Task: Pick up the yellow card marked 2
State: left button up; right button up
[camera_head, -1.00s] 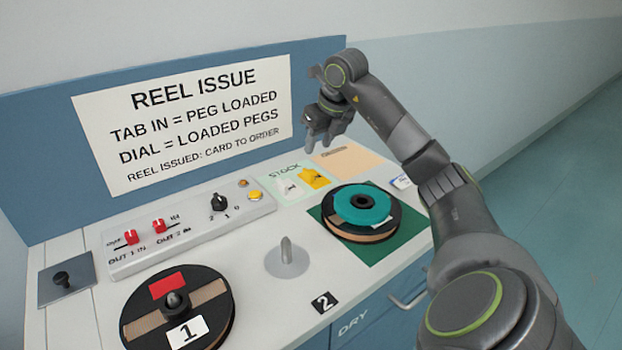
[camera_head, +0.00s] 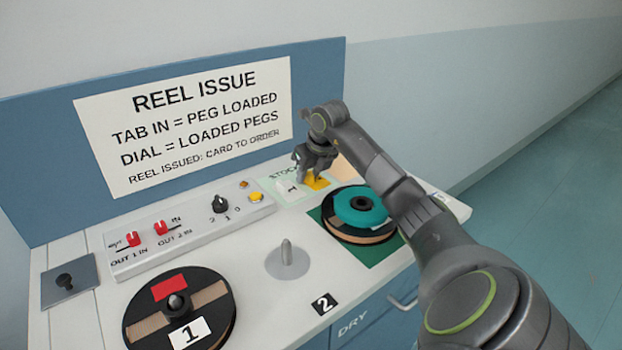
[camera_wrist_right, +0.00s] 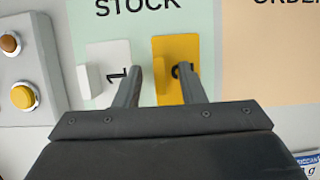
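The yellow card marked 2 (camera_wrist_right: 178,48) lies on the pale green STOCK area, with a raised yellow tab at its left side. It also shows in the head view (camera_head: 319,184), partly hidden by my right gripper (camera_head: 306,178). In the right wrist view my right gripper (camera_wrist_right: 160,78) is open, its fingers pointing down at the card. The yellow tab shows between the two fingers, and the right finger covers part of the 2. I cannot tell how far the fingertips are above the card. My left gripper is not in view.
A white card marked 1 (camera_wrist_right: 108,66) lies just left of the yellow card. A teal reel (camera_head: 361,206) stands in front on a green mat. A switch box (camera_head: 190,230) with buttons is at left. A bare peg (camera_head: 287,257) and a reel marked 1 (camera_head: 215,330) are nearer.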

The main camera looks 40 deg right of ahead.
grip_shut()
